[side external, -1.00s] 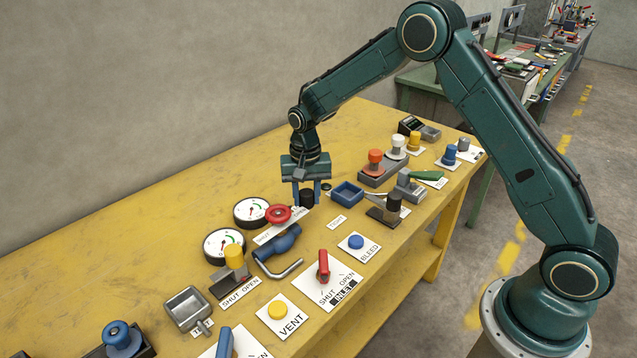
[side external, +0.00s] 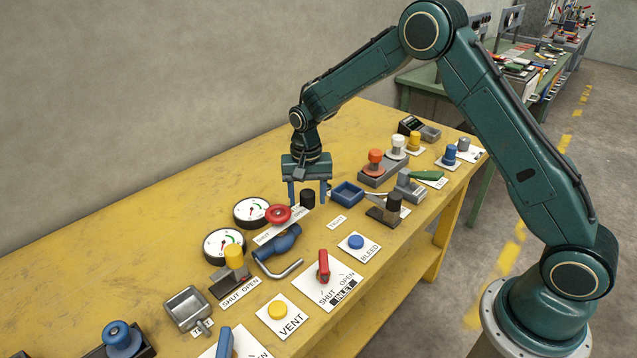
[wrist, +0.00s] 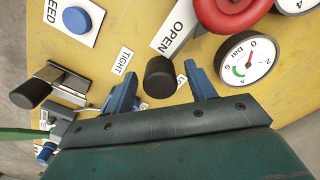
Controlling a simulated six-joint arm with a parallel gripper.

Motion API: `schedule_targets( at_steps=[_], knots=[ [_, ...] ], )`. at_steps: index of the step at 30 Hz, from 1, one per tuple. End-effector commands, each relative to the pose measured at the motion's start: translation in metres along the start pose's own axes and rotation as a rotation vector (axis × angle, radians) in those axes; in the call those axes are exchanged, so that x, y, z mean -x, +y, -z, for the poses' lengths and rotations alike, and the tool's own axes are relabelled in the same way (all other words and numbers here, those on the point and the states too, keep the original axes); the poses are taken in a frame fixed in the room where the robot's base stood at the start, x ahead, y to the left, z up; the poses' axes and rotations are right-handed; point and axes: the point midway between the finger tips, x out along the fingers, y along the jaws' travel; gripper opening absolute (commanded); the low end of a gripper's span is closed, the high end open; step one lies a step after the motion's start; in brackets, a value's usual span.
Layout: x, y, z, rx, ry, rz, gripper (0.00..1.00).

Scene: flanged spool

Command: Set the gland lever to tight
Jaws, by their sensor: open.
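A black knob (side external: 307,198), apparently the gland lever's grip, stands on the yellow bench beside the red handwheel. The rest of that lever is hidden. A small white TIGHT label (wrist: 123,60) lies a little to its left in the wrist view; it also shows in the side view (side external: 337,222). Another label (wrist: 181,82) is mostly hidden behind a fingertip, so I cannot read it. My gripper (wrist: 162,82) is open, with one blue finger on each side of the black knob (wrist: 160,76) and a visible gap at both. I cannot tell the lever's exact setting.
A red handwheel (side external: 278,214) and pressure gauges (side external: 251,211) stand close by. A blue tray (side external: 347,193) and a second black-knobbed lever (side external: 394,202) are to the right. The blue BLEED button (side external: 356,241) and red INLET lever (side external: 323,266) are nearer the front edge.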

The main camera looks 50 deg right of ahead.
Motion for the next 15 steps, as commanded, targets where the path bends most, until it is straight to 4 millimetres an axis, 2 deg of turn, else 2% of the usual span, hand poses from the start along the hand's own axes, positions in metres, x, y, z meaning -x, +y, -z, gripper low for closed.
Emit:
schedule_targets(
  at_steps=[8,15],
  knots=[
    [0.022,0.000,0.001,0.000,0.002,0.002,0.55],
    [0.059,-0.001,0.001,0.000,0.004,0.004,0.55]
  ],
)
